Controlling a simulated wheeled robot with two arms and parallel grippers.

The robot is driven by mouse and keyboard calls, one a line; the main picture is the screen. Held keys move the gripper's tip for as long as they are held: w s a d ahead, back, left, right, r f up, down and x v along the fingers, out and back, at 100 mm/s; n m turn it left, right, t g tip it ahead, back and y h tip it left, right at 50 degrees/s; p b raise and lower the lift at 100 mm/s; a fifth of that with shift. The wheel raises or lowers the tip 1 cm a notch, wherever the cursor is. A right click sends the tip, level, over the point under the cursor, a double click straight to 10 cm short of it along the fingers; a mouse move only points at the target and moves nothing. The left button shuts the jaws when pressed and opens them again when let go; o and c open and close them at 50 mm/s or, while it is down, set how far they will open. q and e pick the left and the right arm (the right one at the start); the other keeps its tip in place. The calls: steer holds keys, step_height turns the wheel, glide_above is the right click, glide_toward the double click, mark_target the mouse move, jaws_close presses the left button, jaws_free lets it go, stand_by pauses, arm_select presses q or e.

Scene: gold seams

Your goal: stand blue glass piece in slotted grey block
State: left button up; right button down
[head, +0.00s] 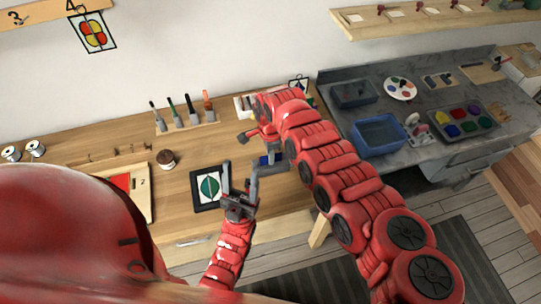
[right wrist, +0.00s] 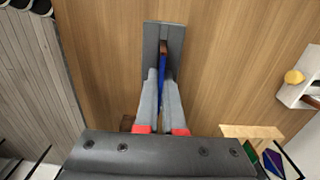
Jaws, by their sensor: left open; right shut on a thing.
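The blue glass piece (right wrist: 162,66) shows edge-on as a thin blue strip in the right wrist view. My right gripper (right wrist: 160,88) is shut on it, one grey finger on each side. The slotted grey block (right wrist: 151,40) lies directly beneath, and the strip runs in line with its dark slot. I cannot tell how deep the piece sits. In the head view a bit of blue (head: 264,160) shows beside the block, and my right arm covers much of this spot. My left gripper (head: 240,174) is open and empty, just left of and in front of it.
A grey side bench holds a blue bin (head: 379,136).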

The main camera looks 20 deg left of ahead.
steer(key=c, duration=0.9)
jaws_free()
steer(key=shift+c, duration=0.2)
steer(key=shift+o, duration=0.2)
steer(key=o, duration=0.4)
steer(key=shift+o, duration=0.2)
steer(key=shift+r, duration=0.1)
step_height(320, 180, up, 5)
steer(key=p, duration=0.4)
steer(key=shift+r+p, duration=0.9)
